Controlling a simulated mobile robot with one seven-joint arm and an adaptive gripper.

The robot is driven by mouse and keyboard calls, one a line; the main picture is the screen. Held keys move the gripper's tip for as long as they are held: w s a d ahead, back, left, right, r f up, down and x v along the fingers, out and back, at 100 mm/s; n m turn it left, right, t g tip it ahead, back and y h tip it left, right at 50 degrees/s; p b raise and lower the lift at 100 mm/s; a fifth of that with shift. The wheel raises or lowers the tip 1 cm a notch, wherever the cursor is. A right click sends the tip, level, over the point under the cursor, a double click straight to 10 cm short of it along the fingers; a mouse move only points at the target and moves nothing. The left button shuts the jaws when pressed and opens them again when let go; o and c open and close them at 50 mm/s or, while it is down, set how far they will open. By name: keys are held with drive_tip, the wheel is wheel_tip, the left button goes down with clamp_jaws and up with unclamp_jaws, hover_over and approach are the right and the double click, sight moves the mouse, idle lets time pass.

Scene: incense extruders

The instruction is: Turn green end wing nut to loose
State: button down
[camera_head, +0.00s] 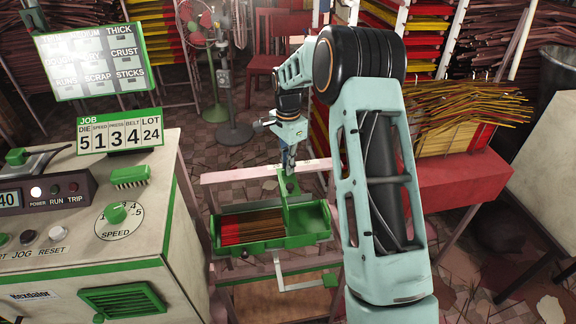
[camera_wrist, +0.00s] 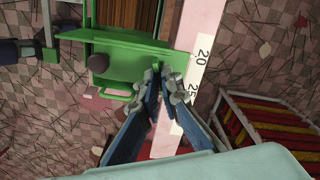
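A green tray (camera_head: 310,240) holds dark red and brown sticks; its green end plate carries a dark round knob (camera_wrist: 98,63). The end plate (camera_wrist: 130,48) and its green loop handle (camera_wrist: 112,92) also show in the wrist view. My gripper (camera_head: 289,172) points down at the tray's far right end. In the wrist view its fingertips (camera_wrist: 166,84) are close together over the plate's edge, beside the pale rail. A bit of green shows between the tips. I cannot make out a wing nut there, and cannot tell whether the fingers touch anything.
A pale rail with a number scale (camera_wrist: 203,55) runs beside the tray. A green-and-white machine cabinet (camera_head: 90,260) stands at left. A red table (camera_head: 460,185) with a stick crate (camera_head: 455,138) is at right. A crank handle (camera_head: 300,287) hangs below the tray.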

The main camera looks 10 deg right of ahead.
drive_tip(key=n, duration=0.6)
drive_tip(key=shift+n, duration=0.3)
drive_tip(key=n, duration=1.2)
drive_tip(key=shift+r+n+p, duration=0.1)
drive_tip(key=shift+n+p, duration=0.25)
drive_tip(key=shift+n, duration=0.05)
drive_tip(key=n, duration=0.5)
drive_tip(key=shift+p, duration=0.35)
drive_tip(key=shift+w+n, duration=0.1)
drive_tip(key=shift+n, duration=0.2)
drive_tip(key=c, duration=2.2)
unclamp_jaws()
drive_tip(key=shift+o, duration=0.2)
